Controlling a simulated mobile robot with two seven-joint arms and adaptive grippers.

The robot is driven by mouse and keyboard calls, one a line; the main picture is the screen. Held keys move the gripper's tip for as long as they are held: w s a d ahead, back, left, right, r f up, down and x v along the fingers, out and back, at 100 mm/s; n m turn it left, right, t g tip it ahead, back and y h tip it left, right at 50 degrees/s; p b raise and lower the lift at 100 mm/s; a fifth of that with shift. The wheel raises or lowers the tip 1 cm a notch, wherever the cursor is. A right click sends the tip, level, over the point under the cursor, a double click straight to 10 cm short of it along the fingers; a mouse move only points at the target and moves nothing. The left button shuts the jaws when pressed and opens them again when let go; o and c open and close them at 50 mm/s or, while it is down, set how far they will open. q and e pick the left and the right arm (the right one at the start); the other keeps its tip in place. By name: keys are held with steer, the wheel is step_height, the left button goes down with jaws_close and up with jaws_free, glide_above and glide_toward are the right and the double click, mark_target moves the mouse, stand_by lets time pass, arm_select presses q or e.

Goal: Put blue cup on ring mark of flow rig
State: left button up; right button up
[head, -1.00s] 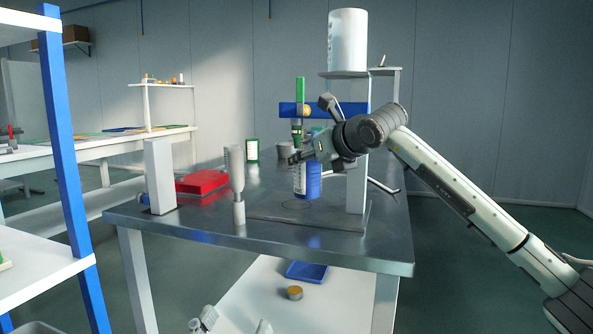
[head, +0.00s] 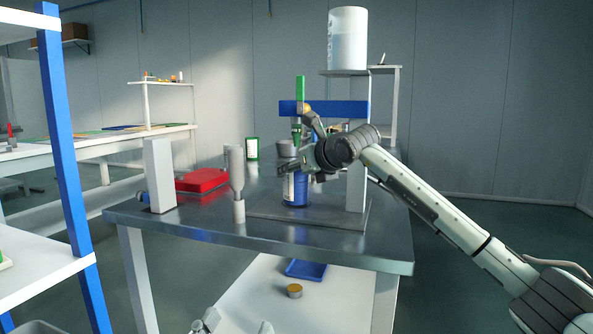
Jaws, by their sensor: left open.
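The blue cup (head: 295,190), with a pale label, stands upright on the dark base plate (head: 335,219) of the flow rig. Its foot covers the spot where the ring mark lies; the ring is hidden, so exact centring cannot be told.
The rig's white post (head: 357,185), blue crossbar (head: 340,108) and green tube (head: 300,88) stand close to the gripper. A white tank (head: 347,40) sits on top. A grey bottle (head: 236,170) and red box (head: 203,180) are to the left. The table's front right is clear.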

steer(key=o, duration=0.8)
steer(key=shift+f, duration=0.1)
steer(key=shift+r, duration=0.25)
steer(key=v, duration=1.2)
steer(key=shift+d+f, duration=0.1)
steer(key=shift+f, duration=0.1)
